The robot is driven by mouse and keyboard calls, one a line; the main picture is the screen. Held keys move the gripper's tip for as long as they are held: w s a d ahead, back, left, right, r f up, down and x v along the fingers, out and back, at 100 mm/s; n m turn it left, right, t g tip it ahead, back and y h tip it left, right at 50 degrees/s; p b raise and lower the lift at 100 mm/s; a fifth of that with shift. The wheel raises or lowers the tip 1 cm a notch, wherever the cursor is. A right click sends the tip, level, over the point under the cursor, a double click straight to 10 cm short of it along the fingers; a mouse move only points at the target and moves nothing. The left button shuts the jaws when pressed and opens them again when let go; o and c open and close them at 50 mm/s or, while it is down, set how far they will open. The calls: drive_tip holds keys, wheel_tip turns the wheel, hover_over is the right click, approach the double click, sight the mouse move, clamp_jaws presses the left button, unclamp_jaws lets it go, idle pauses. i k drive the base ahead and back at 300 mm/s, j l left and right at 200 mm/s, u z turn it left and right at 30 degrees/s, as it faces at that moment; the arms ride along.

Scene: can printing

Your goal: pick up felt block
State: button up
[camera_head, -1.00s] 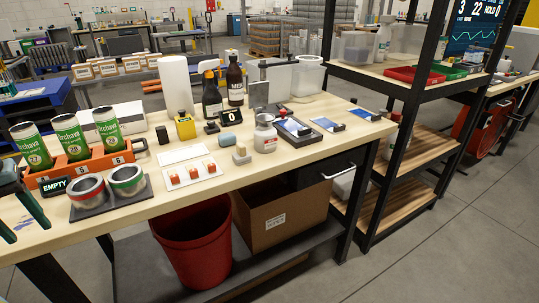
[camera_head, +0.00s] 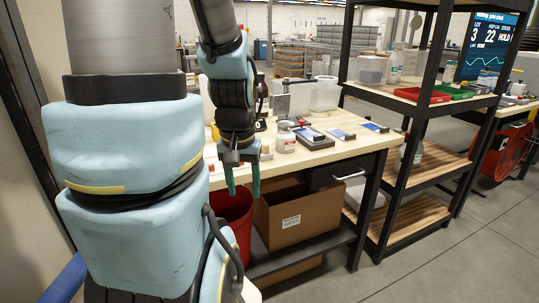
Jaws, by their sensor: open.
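My gripper (camera_head: 243,188) hangs pointing down at the front edge of the workbench (camera_head: 345,143). Its two teal fingers are apart with nothing between them. A small beige block (camera_head: 266,154) with a raised top shows just right of my gripper on the bench, partly covered by it. A grey-blue rounded block, seen earlier just behind the beige one, is now hidden behind my gripper. I cannot tell for sure which of the two is the felt block.
A white jar (camera_head: 285,138) stands right of my gripper. A dark pad tray (camera_head: 313,138) and blue-topped plates (camera_head: 341,135) lie further right. A red bin (camera_head: 236,222) and a cardboard box (camera_head: 290,220) sit below. My arm covers the bench's left part.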

sight(266, 155)
drive_tip(key=i+l, duration=0.15)
drive_tip(key=l, duration=0.25)
drive_tip(key=i+l, duration=0.15)
drive_tip(key=l, duration=0.25)
drive_tip(key=i+l, duration=0.2)
drive_tip(key=l, duration=0.15)
drive_tip(key=u, duration=0.45)
drive_tip(key=l+u, duration=0.1)
drive_tip(key=u, duration=0.75)
drive_tip(key=l+u, duration=0.1)
drive_tip(key=u, duration=0.75)
